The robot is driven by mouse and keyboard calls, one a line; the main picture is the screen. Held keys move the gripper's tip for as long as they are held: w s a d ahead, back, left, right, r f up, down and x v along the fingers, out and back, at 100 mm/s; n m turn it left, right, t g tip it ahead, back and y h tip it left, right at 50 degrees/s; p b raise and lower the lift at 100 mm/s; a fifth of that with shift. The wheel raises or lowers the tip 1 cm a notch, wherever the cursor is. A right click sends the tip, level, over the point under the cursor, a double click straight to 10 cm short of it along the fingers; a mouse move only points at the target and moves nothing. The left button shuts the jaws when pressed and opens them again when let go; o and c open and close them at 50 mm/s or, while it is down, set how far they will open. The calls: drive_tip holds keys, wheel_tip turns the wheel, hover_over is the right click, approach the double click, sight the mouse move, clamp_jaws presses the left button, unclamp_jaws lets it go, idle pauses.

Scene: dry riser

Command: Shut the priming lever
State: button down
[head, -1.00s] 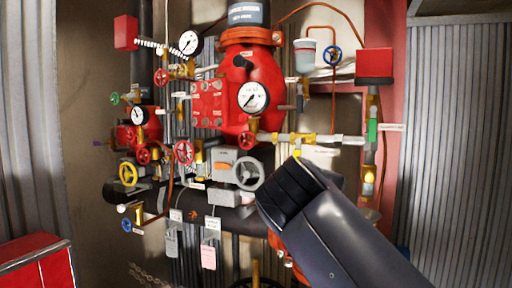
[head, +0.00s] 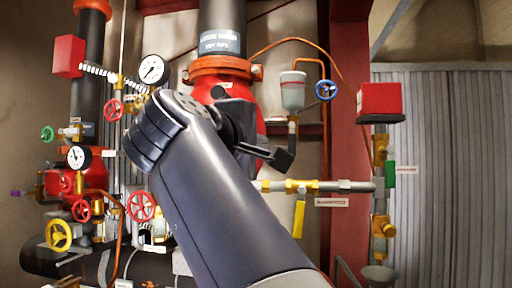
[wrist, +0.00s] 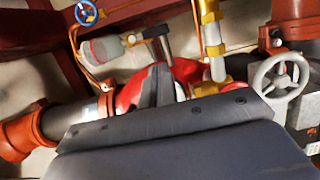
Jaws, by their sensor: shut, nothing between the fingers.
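A yellow lever (head: 299,217) hangs down from a brass valve (head: 301,187) on the horizontal pipe, right of centre in the head view. A clear cup (head: 293,90) with a short pipe below it is above; it also shows in the wrist view (wrist: 100,50). I cannot tell for sure which part is the priming lever. My gripper (head: 283,160) is shut and empty, its dark tip in front of the red valve body, left of the cup's pipe and above the yellow lever. In the head view it appears apart from the lever; depth is unclear.
My arm hides much of the red valve body (head: 222,84). A blue handwheel (head: 326,90) and a red box (head: 381,99) are to the right. Gauges (head: 153,70) and a red handwheel (head: 142,206) crowd the left. A grey handwheel (wrist: 283,78) shows in the wrist view.

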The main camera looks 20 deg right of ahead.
sight(292, 145)
drive_tip(key=p+x, duration=0.3)
drive_tip(key=x, duration=0.7)
drive_tip(key=shift+s, duration=0.25)
idle(0.4)
